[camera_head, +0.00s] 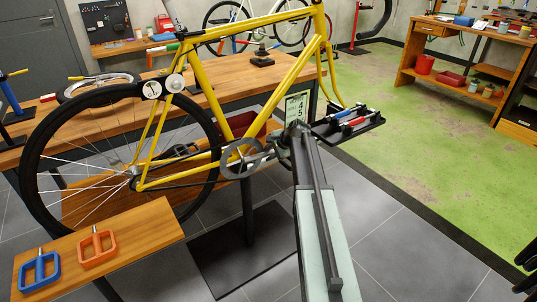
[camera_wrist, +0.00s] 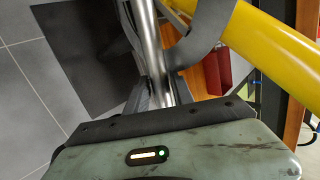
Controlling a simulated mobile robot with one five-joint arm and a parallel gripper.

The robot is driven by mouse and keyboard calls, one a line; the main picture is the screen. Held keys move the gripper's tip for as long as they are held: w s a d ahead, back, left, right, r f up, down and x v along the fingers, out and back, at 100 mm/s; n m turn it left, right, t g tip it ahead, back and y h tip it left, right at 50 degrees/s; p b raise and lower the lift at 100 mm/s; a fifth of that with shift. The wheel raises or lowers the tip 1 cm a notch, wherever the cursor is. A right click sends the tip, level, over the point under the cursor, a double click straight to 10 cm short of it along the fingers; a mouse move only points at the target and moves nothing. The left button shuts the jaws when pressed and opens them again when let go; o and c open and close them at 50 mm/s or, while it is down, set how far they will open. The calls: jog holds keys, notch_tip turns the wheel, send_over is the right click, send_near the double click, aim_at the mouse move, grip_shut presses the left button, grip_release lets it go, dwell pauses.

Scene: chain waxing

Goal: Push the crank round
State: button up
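The yellow bicycle (camera_head: 213,87) is held up over a stand, with its grey chainring (camera_head: 240,158) low on the frame. My gripper (camera_head: 283,143) is at the right of the chainring, by the crank, and hides much of the crank's end. In the wrist view, a silver bar that looks like the crank arm (camera_wrist: 149,45) runs down to my gripper (camera_wrist: 155,95), with dark finger parts close on both sides. I cannot tell whether they touch it. The dark curved chainring edge (camera_wrist: 203,35) is just to the right.
A wooden shelf (camera_head: 140,234) at front left carries a blue pedal (camera_head: 39,271) and an orange pedal (camera_head: 97,247). A black tool tray (camera_head: 349,130) is close to the right of my gripper. The workbench (camera_head: 110,118) stands behind the bicycle.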

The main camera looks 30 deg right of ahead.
jog(key=shift+s+r, duration=0.15)
jog(key=shift+r, duration=0.15)
jog(key=p+v, duration=0.6)
jog(key=v, duration=0.1)
